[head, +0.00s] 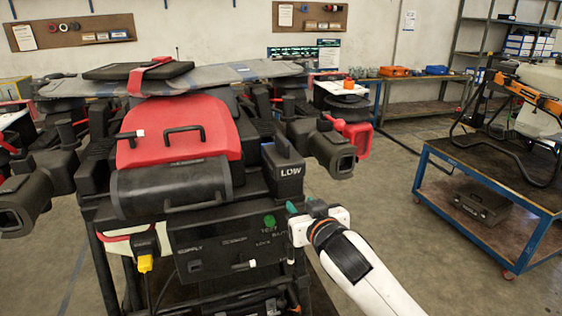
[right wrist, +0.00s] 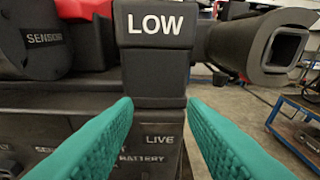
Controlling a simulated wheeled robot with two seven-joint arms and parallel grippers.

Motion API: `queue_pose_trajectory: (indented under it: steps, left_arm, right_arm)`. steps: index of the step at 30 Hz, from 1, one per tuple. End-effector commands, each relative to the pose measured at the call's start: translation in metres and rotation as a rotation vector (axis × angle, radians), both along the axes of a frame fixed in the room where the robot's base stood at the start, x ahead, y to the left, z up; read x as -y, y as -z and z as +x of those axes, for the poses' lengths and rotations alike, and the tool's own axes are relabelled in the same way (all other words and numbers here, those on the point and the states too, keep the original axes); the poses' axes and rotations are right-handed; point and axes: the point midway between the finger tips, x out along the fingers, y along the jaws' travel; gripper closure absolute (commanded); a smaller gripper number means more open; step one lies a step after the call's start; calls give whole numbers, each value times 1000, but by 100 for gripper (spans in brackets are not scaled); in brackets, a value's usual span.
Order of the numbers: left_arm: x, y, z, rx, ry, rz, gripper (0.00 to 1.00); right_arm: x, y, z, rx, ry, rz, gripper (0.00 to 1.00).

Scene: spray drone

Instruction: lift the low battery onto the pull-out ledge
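The low battery (head: 284,172) is a dark block with a handle on top and white LOW lettering. It stands upright at the right end of the drone's front, above a black panel (head: 205,247). In the right wrist view the battery (right wrist: 155,65) is straight ahead. My right gripper (head: 304,208) is just below and right of it in the head view. In the right wrist view its teal fingers (right wrist: 160,120) are spread apart, with the battery's lower part and the LIVE BATTERY lettering showing between them. I cannot make out the pull-out ledge. My left gripper is not in view.
The drone's red cover (head: 180,130) and black roll-shaped front (head: 170,188) lie left of the battery. A dark square-mouthed nozzle (head: 335,150) juts out to its right. A blue cart (head: 500,190) stands at the right, with open floor before it.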

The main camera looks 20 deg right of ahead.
Motion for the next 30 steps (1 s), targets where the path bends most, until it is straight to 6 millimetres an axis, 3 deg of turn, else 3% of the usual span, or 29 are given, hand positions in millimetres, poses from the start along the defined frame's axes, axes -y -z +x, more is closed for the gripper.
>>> queue_pose_trajectory:
  steps: [1,3,7,18,23,30]
  left_arm:
    - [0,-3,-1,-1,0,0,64]
    - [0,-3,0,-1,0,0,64]
    - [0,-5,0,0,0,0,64]
    - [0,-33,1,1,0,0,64]
    - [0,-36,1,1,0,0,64]
    - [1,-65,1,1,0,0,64]
  right_arm:
    - [-3,-38,-2,73,-8,6,62]
    - [-6,-72,-6,142,-15,21,62]
    - [-8,-103,-10,204,-21,37,62]
    - [-10,-109,45,208,-20,38,62]
    - [-10,-106,56,207,-22,39,62]
    - [-5,-115,87,206,-20,37,62]
